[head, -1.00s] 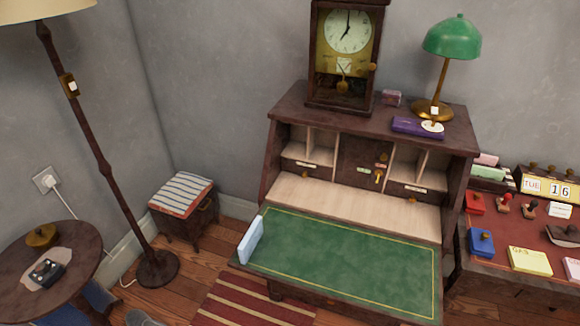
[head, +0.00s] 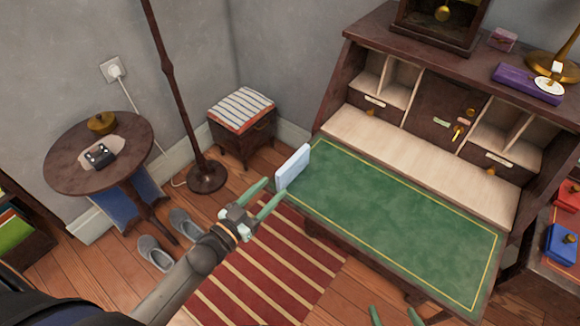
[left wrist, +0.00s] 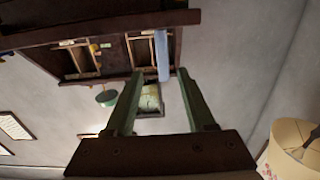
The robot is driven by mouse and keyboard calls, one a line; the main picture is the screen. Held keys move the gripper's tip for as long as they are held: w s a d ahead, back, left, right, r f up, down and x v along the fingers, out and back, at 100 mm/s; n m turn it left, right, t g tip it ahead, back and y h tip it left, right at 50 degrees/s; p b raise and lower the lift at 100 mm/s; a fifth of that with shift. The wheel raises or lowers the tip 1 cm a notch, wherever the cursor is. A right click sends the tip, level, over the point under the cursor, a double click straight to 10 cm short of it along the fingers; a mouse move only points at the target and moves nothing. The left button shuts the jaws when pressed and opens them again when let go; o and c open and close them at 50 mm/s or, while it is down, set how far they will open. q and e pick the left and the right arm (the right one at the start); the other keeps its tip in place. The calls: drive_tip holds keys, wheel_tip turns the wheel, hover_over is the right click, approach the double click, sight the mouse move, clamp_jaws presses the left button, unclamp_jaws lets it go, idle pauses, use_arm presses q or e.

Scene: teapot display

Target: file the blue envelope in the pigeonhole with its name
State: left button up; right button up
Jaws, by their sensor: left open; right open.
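The light blue envelope (head: 292,167) stands on edge at the left end of the desk's green writing surface (head: 400,215). It also shows as a pale blue strip in the left wrist view (left wrist: 162,55). My left gripper (head: 273,189) is open and empty, just in front of and left of the envelope, apart from it. In the left wrist view, its fingers (left wrist: 160,88) point towards the envelope. Pigeonholes (head: 402,82) with pale dividers are at the back of the desk; their small labels are unreadable. Only the fingertips of my open right gripper (head: 395,314) show at the bottom edge.
A clock (head: 440,14), a purple case (head: 527,83) and a lamp base stand on the desk top. A lamp pole (head: 166,75), striped stool (head: 241,110) and round table (head: 65,170) are left. Slippers (head: 155,253) and a striped rug (head: 262,270) lie on the floor.

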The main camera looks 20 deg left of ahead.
sight(279, 181)
use_arm(q)
drive_tip(key=x, duration=0.5)
drive_tip(key=shift+a+b+x, duration=0.1)
drive_tip(key=shift+b+x, duration=0.1)
drive_tip(key=shift+x, duration=1.15)
drive_tip(key=shift+a+b+x, duration=0.15)
drive_tip(key=shift+x, duration=1.25)
drive_tip(key=shift+f, duration=0.15)
clamp_jaws()
